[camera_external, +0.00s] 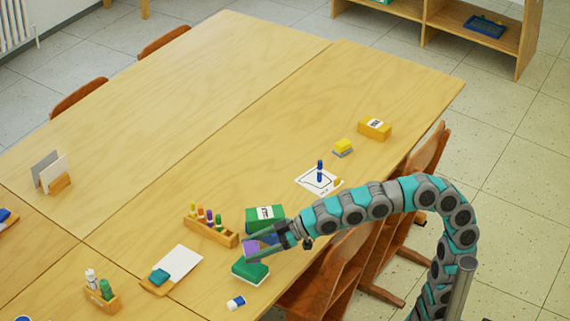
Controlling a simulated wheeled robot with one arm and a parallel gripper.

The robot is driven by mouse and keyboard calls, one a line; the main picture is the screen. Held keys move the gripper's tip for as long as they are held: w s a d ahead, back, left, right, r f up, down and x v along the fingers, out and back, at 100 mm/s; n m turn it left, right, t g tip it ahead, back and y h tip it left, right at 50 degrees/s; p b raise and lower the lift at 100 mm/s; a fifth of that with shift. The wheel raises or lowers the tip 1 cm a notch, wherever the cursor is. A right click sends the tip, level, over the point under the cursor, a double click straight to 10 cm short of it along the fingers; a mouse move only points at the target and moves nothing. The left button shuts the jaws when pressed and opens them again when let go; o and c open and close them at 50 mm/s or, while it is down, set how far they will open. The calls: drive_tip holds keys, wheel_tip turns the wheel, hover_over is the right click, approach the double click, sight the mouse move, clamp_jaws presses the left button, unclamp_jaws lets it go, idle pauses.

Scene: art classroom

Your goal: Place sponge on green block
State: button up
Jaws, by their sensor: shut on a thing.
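My gripper (256,243) is shut on a small purple sponge-like piece (251,248) with some blue showing, partly hidden by the fingers. A green block (265,214) with a white label stands on the table just behind my gripper and is partly hidden by it. A second green piece (250,270) with a white underside lies on the table in front of my gripper. I cannot tell from this view how high the held piece is above the table.
A wooden marker rack (211,231) stands left of my gripper. A white-and-blue eraser (236,302) lies at the front. A paper sheet (308,181) with a blue marker, a yellow sponge (343,146) and a yellow block (374,129) are further back. The table (215,130) is clear at back left.

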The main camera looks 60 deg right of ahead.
drive_tip(key=shift+w+a+f, duration=0.1)
drive_tip(key=shift+w+a, duration=0.15)
drive_tip(key=shift+w, duration=0.1)
drive_tip(key=shift+f, duration=1.7)
drive_tip(key=shift+f, duration=0.15)
drive_tip(key=o, duration=1.2)
drive_tip(key=shift+o, duration=0.2)
drive_tip(key=shift+s+d+r, duration=0.25)
drive_tip(key=shift+r, duration=0.05)
drive_tip(key=v, duration=1.1)
drive_tip(key=shift+s+d, duration=0.1)
